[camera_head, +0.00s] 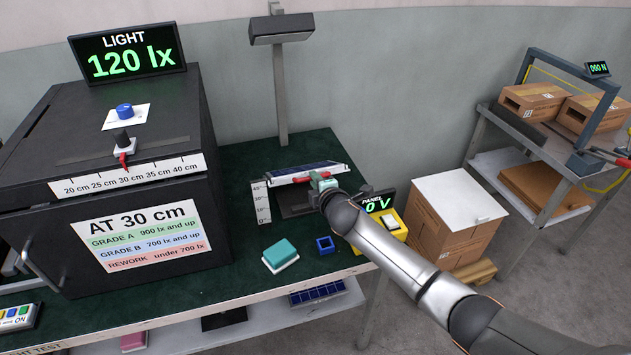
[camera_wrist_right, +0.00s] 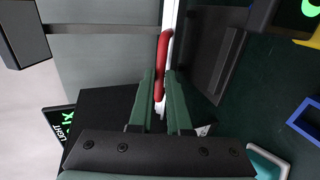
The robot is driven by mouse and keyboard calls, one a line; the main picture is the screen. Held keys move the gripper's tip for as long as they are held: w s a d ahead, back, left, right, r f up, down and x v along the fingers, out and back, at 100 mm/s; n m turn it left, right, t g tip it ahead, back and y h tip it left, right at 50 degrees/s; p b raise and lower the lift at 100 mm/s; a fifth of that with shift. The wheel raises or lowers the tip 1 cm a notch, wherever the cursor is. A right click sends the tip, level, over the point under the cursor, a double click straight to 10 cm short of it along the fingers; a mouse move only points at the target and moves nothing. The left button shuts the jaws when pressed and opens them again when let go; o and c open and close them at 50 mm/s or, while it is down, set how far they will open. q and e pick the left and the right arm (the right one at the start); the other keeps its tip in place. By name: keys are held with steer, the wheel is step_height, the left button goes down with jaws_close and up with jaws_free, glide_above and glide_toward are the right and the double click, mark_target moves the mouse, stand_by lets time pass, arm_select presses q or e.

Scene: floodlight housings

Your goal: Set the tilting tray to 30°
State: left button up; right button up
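The tilting tray (camera_head: 300,178) stands on the green bench with its white front edge raised, near the upper part of the angle scale (camera_head: 262,203). The scale shows 0° at the bottom and 45° near the top; the exact angle is too small to read. A dark blue panel (camera_head: 307,168) lies on the tray. My right gripper (camera_head: 318,178) is at the tray's front edge. In the right wrist view its green fingers (camera_wrist_right: 160,88) close on either side of the red handle (camera_wrist_right: 164,62). My left gripper is not in view.
A black light box (camera_head: 110,170) reading 120 lx fills the left.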

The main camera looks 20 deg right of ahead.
steer(key=shift+o, duration=0.8)
steer(key=shift+s, duration=0.1)
steer(key=p+v, duration=0.1)
steer(key=v, duration=1.1)
steer(key=shift+s, duration=0.2)
steer(key=shift+d, duration=0.1)
steer(key=s+a+f+m+g+y, duration=0.1)
steer(key=s+f+m+g, duration=0.1)
steer(key=s+f+m, duration=0.6)
steer(key=s+f+m+g+y, duration=0.1)
steer(key=s+f+m, duration=0.7)
steer(key=s, duration=1.2)
step_height(320, 180, down, 5)
steer(key=shift+s+a+r+g, duration=0.2)
steer(key=shift+a+g, duration=0.15)
steer(key=shift+g, duration=0.45)
